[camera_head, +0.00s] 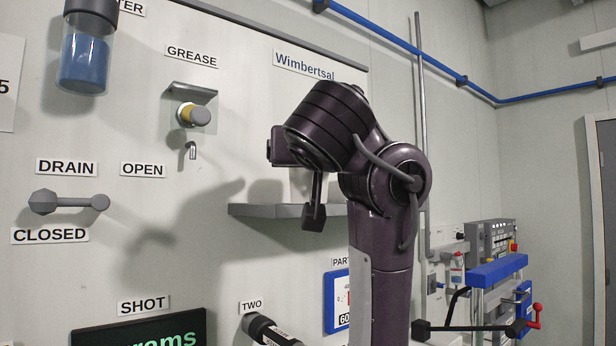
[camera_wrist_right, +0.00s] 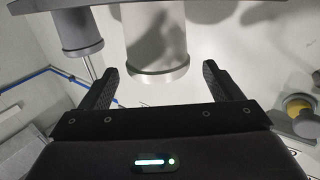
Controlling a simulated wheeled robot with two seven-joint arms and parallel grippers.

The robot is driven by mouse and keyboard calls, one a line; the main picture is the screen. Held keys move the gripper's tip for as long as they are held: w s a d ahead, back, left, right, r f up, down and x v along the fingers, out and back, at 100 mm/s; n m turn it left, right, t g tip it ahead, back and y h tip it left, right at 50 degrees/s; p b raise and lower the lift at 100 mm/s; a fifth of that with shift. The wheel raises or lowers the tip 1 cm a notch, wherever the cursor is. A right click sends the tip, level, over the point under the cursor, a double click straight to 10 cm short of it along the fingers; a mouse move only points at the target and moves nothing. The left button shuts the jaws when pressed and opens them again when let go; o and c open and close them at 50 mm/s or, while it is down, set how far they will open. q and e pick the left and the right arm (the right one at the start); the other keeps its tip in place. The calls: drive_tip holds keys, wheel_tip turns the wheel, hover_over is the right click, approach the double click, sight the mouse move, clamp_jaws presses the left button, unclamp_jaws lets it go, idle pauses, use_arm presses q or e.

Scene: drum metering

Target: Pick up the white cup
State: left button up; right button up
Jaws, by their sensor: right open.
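The white cup (camera_head: 300,186) stands on a grey shelf (camera_head: 260,210) on the wall panel, mostly hidden behind my right arm in the head view. In the right wrist view, which looks upside down, the cup (camera_wrist_right: 156,58) shows between the two fingers. My right gripper (camera_wrist_right: 160,72) is open, with one finger on each side of the cup and visible space between them and it. It also shows in the head view (camera_head: 296,182), in front of the shelf. My left gripper is not in view.
A dark grey cylinder (camera_wrist_right: 76,32) stands on the shelf beside the cup, close to one finger. A drain lever (camera_head: 68,202) is farther left.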

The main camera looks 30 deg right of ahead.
drive_tip(key=shift+w+d+r+p, duration=0.15)
drive_tip(key=shift+w+d+p, duration=0.15)
drive_tip(key=shift+w+p, duration=0.15)
drive_tip(key=p+x, duration=0.2)
drive_tip(key=x, duration=0.1)
drive_tip(key=shift+d+f, duration=0.15)
drive_tip(key=shift+f, duration=0.05)
drive_tip(key=shift+w+d+f, duration=0.3)
drive_tip(key=shift+w+d, duration=0.15)
drive_tip(key=shift+w, duration=0.35)
drive_tip(key=shift+s+a, duration=0.1)
drive_tip(key=shift+a, duration=0.1)
drive_tip(key=c, duration=0.8)
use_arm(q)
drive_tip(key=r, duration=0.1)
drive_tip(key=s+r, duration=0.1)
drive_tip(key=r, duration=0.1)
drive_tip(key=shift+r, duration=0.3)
use_arm(e)
drive_tip(key=shift+c, duration=1.3)
